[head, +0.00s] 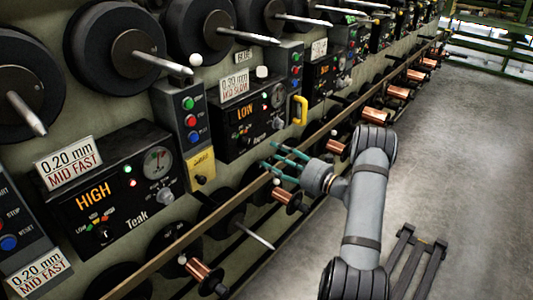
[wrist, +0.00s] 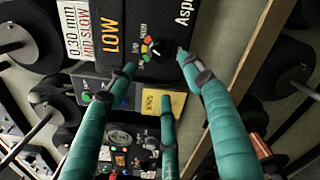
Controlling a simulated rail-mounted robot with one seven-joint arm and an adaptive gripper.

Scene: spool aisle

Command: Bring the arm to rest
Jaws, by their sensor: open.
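My gripper (head: 272,162) has teal fingers spread open with nothing between them. It reaches from my grey arm toward the machine wall, at the wooden rail below the LOW control box (head: 246,118). In the wrist view my gripper (wrist: 160,78) points at the same LOW box (wrist: 125,30), whose dial sits between the two upper fingertips. I cannot tell whether any fingertip touches the box or rail. The arm is extended out from the lower right in the head view.
The HIGH box labelled Teak (head: 117,192) stands at left, with a button panel (head: 187,118) beside it. Copper spools (head: 287,199) and metal spindles jut along the rail (head: 200,223).

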